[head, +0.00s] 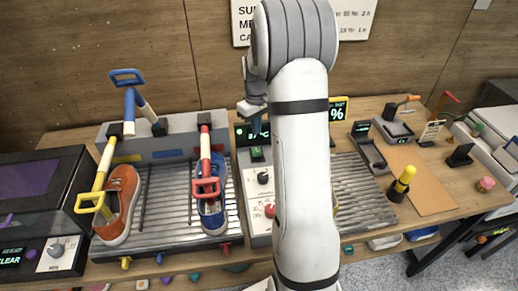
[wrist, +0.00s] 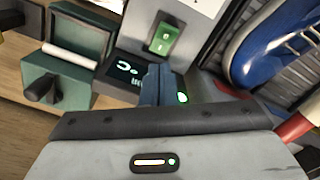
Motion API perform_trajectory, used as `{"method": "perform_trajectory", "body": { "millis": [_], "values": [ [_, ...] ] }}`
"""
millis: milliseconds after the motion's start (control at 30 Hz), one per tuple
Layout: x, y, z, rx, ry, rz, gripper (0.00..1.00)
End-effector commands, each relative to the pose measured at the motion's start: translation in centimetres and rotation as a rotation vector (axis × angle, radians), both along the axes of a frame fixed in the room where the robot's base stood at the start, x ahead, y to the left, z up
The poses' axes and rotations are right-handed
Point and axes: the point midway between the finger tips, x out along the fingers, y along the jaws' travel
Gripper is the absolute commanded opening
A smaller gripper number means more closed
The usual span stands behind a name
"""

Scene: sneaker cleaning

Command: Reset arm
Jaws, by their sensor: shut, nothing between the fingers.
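My arm rises through the middle of the head view and hides part of the bench. My gripper (head: 254,128) shows just left of the arm, above the control unit at the back. In the wrist view my gripper (wrist: 160,82) is shut, with nothing between its fingers. It points toward the control unit's dark display (wrist: 126,70) and green switch (wrist: 164,36). Whether the fingertips touch the unit cannot be told. An orange sneaker (head: 118,205) and a blue sneaker (head: 211,207) stand on the ribbed tray (head: 165,205) at left. The blue sneaker also shows in the wrist view (wrist: 262,50).
A yellow-handled tool (head: 100,185) and a red-handled tool (head: 205,160) lean over the sneakers. A blue-handled tool (head: 130,95) stands behind. A yellow-topped black holder (head: 402,184) stands right of my arm by an orange mat (head: 425,185). A dark-windowed machine (head: 40,190) is at far left.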

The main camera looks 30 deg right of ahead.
Motion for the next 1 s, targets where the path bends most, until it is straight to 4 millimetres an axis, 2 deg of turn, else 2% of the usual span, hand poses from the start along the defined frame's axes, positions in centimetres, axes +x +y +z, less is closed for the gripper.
{"method": "perform_trajectory", "body": {
  "millis": [367,467,567,667,800,1000],
  "values": [
    [0.0,0.1,0.0,0.000,0.000,0.000,0.00],
    [-0.5,0.6,0.8,-0.002,-0.008,-0.005,0.00],
    [-1.7,2.1,2.8,-0.008,-0.030,-0.017,0.00],
    [-4.0,4.2,5.5,-0.014,-0.061,-0.039,0.00],
    [-8.1,7.3,8.8,-0.017,-0.109,-0.078,0.00],
    [-14.6,11.0,11.8,-0.011,-0.177,-0.133,0.00]
  ]
}}
